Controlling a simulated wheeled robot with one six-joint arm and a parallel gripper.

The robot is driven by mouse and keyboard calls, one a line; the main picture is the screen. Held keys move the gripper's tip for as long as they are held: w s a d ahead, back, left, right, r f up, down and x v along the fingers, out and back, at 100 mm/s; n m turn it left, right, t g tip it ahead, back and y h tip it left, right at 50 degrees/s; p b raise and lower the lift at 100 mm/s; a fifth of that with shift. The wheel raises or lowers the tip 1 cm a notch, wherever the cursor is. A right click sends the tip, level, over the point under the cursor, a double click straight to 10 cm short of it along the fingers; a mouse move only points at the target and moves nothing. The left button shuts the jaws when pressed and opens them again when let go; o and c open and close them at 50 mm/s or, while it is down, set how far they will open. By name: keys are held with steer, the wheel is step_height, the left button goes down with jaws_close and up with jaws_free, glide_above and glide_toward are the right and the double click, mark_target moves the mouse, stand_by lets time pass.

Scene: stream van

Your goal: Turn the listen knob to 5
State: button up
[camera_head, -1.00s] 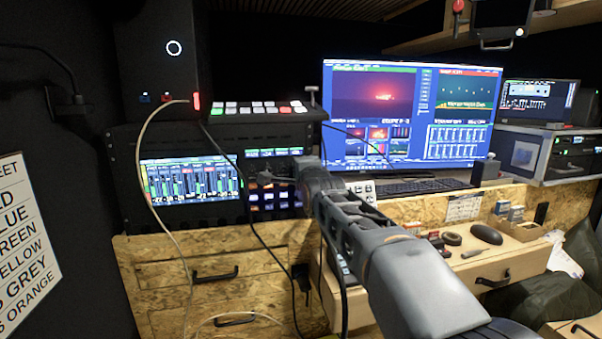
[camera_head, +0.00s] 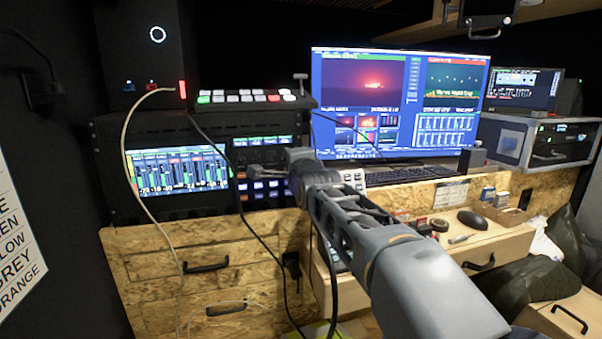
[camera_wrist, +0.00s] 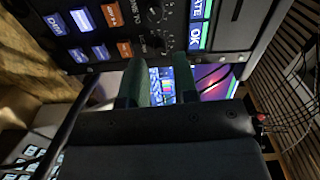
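I cannot read which knob is the listen knob. My gripper (camera_wrist: 160,66) has its two dark green fingers apart with nothing between them. The fingertips are close below the knobs in this picture; I see no contact. In the head view my gripper (camera_head: 262,168) is in front of the same panel (camera_head: 262,155), above the blue and orange buttons, and partly hides it.
A mixer screen (camera_head: 177,170) is left of the panel, with a switcher (camera_head: 253,103) above. Loose cables (camera_head: 137,150) hang in front of the rack. A large monitor (camera_head: 398,100) and keyboard (camera_head: 410,174) stand right. Wooden drawers (camera_head: 205,270) are below.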

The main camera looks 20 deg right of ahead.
steer(key=s+p, duration=0.1)
steer(key=s, duration=1)
steer(key=shift+w, duration=0.1)
